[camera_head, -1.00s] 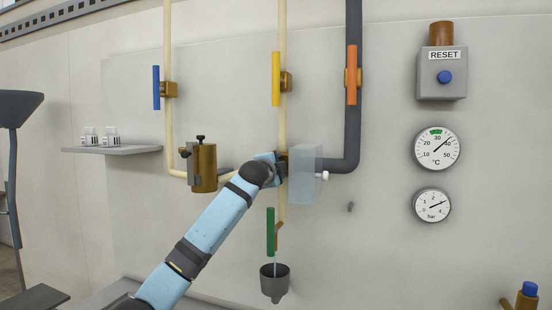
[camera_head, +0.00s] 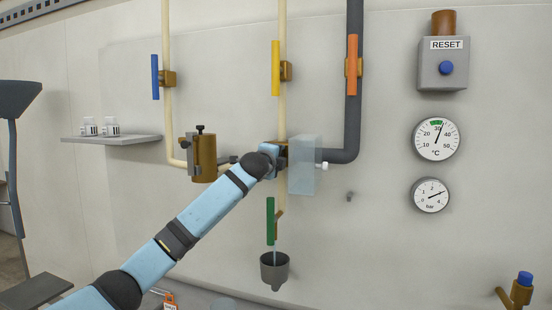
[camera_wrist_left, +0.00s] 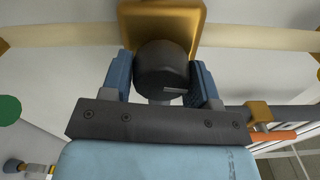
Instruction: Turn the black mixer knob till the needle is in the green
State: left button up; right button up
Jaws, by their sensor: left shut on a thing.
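The black mixer knob (camera_wrist_left: 162,68) sits on a brass mixer body (camera_wrist_left: 187,17) in the left wrist view. My left gripper (camera_wrist_left: 162,82) is shut on the knob, with one blue finger on each side. In the head view, my left gripper (camera_head: 279,160) is at the mixer on the wall pipes and hides the knob. The round °C gauge (camera_head: 437,139) is on the right. Its needle points up and slightly right, at or close to the right end of the green band (camera_head: 436,122); exactly where is too small to tell. My right gripper is not in view.
A clear box (camera_head: 303,165) stands just right of the mixer. A brass cylinder (camera_head: 204,157) is to the left. The green lever (camera_head: 270,220) and a grey funnel (camera_head: 274,268) are below. A bar gauge (camera_head: 430,195) and RESET box (camera_head: 443,62) are on the right.

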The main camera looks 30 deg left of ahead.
pick_arm(q)
jog(key=o, duration=0.9)
jog(key=shift+s+d+f, duration=0.1)
jog(key=shift+s, duration=0.2)
jog(key=b+v, duration=0.4)
jog(key=v, duration=0.9)
jog(key=shift+s, duration=0.1)
